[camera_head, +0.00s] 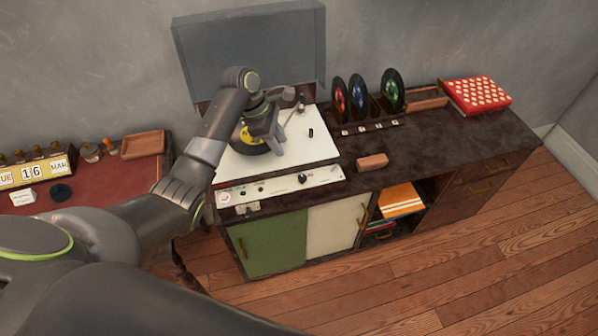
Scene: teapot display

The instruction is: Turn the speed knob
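A record player (310,152) with a white top and raised grey lid (250,48) stands on the dark cabinet. Its pale front panel (265,189) carries a dark round knob (303,178) and smaller controls. A small black knob (311,132) stands on the white top at right. I cannot read which knob sets the speed. My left arm reaches in from the left, and my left gripper (272,138) is over the yellow-labelled record (243,139), behind and left of the front panel knob. Whether its fingers are open is unclear. My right gripper is out of view.
Several records (363,98) stand in a rack right of the player. A reddish-brown block (372,161) lies near the cabinet's front edge. A red dotted box (475,95) is at far right. A calendar (38,168) stands on the red side table.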

